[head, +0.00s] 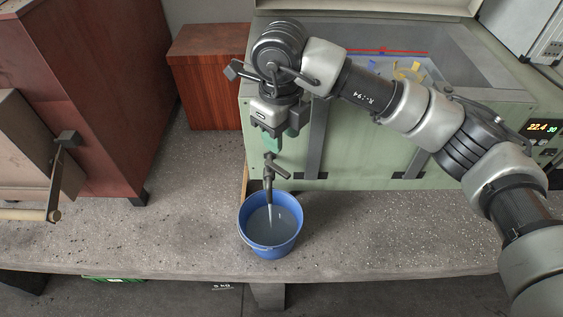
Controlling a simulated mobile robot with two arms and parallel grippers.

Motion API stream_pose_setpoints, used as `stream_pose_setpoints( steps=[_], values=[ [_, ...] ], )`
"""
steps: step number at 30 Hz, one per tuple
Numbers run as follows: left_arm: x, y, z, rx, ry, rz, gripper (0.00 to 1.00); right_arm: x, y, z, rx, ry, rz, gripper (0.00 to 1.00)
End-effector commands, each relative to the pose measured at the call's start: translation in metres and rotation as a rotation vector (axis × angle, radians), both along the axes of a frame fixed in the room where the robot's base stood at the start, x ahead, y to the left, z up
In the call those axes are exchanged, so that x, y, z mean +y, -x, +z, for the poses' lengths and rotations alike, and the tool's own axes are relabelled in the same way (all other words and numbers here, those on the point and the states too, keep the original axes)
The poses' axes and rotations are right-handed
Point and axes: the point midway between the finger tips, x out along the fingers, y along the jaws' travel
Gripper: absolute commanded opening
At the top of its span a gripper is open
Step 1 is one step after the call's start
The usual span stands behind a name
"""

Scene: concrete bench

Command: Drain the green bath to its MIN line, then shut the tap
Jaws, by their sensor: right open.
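The green bath (345,150) stands at the back right of the bench with its lid up. Liquid with yellow and blue pieces in it shows inside, and a red line (385,51) runs along the inner back wall. I cannot make out a MIN mark. The tap (270,175) sticks out low at the bath's front left. A pale stream runs from it into the blue bucket (285,247) below, which holds greyish liquid. My right gripper (269,142) is open, pointing down just above the tap's handle, seemingly apart from it. My left gripper is out of view.
A red-brown cabinet (90,80) and a smaller wooden box (208,85) stand at the left. A beige box with a lever handle (55,185) is at the far left. The bench (165,235) is clear left of the bucket. A display (540,127) sits at right.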

Motion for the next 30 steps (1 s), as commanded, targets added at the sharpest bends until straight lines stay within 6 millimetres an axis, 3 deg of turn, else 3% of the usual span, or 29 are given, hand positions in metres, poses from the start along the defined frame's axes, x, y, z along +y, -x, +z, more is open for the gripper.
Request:
stream_pose_setpoints(
  steps=[9,15,26,30],
  values=[
    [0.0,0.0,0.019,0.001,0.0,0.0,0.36,0.0,0.001,-0.059,0.007,-0.003,0.0,0.4],
    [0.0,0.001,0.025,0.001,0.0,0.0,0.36,0.0,0.001,-0.084,0.005,-0.005,0.002,0.4],
    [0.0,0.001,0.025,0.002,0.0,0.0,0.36,0.001,0.001,-0.092,0.003,-0.005,0.003,0.4],
    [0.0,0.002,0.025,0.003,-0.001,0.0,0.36,0.001,0.001,-0.092,0.003,-0.005,0.003,0.24]
  ],
)
